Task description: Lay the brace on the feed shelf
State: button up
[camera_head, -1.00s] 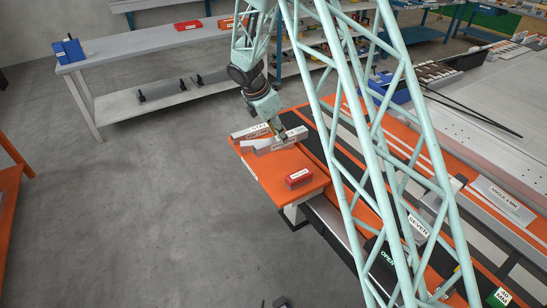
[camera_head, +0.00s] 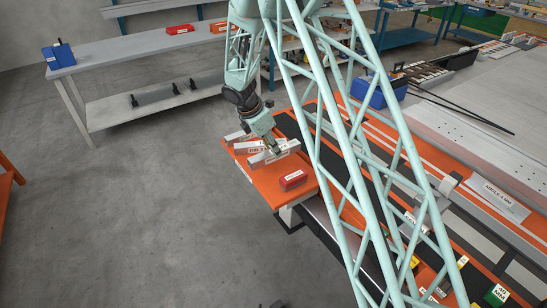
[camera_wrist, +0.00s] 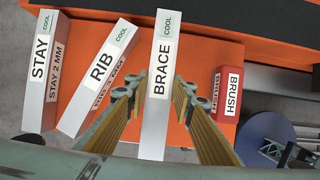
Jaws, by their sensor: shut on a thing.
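The brace, a pale grey bar labelled BRACE (camera_wrist: 160,75), stands between the two fingers of my gripper (camera_wrist: 156,92) in the wrist view; the fingers are shut on it. In the head view my gripper (camera_head: 272,149) holds the brace (camera_head: 285,153) over the orange shelf (camera_head: 240,162), low at its surface. Whether the brace's underside touches the shelf cannot be told. In the wrist view the orange shelf (camera_wrist: 205,55) shows on both sides of the brace.
Left of the brace lie the bars labelled RIB (camera_wrist: 97,76) and STAY (camera_wrist: 45,72), the rib close by and slanted. A red box labelled BRUSH (camera_wrist: 228,92) lies on the right. The bare shelf between brace and brush is narrow.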

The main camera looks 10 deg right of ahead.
aim_at(271, 152)
jog(key=shift+f+b, duration=0.4)
jog(key=shift+f, duration=1.45)
jog(key=shift+f, duration=0.15)
jog(key=o, duration=1)
jog(key=shift+p+v, duration=1)
jog(key=shift+v, duration=5.15)
jog(key=shift+d, duration=0.1)
